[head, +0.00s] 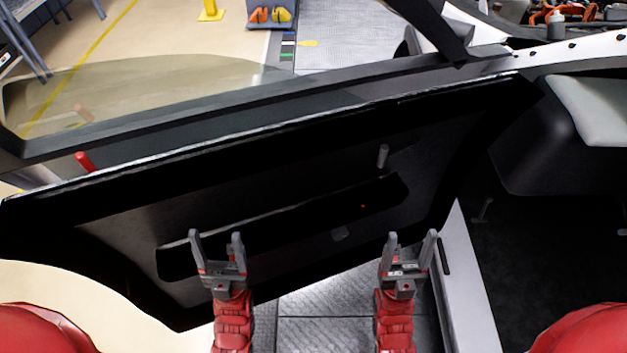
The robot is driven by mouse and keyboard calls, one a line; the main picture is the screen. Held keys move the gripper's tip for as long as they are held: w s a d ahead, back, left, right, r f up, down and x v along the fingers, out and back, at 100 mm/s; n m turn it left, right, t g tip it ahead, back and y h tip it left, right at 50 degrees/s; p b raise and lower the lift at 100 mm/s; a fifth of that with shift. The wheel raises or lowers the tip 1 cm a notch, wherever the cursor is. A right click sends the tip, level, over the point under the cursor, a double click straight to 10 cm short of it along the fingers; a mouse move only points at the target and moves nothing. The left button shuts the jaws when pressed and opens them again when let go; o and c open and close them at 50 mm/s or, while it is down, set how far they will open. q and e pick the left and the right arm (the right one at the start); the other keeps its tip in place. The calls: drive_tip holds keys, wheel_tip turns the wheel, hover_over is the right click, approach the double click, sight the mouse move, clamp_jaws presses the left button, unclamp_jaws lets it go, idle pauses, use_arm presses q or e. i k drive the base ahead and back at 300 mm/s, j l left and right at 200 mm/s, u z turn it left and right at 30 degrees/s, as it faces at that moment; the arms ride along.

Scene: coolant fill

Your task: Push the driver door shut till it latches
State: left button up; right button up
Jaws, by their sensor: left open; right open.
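The driver door (290,160) stands open across the view, its black inner panel facing me. It has a window frame along the top and a long recessed armrest pocket (285,225). The door's front end meets the car body at the upper right. My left gripper (217,245) is open and empty, in front of the lower middle of the panel. My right gripper (408,248) is open and empty near the panel's lower right edge, beside the sill. Whether either gripper touches the door I cannot tell.
The white door sill (470,270) and dark cabin floor (530,230) lie to the right, with a grey seat or trim part (597,105) above. Metal floor plates (320,335) show below. Beyond the door are a yellow stand (210,10) and a bin with orange items (268,15).

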sight(284, 187)
drive_tip(key=k+j, duration=0.15)
drive_tip(key=j, duration=0.2)
drive_tip(key=k+j, duration=0.15)
drive_tip(key=j, duration=1.05)
drive_tip(key=i+j, duration=0.1)
drive_tip(key=j, duration=0.7)
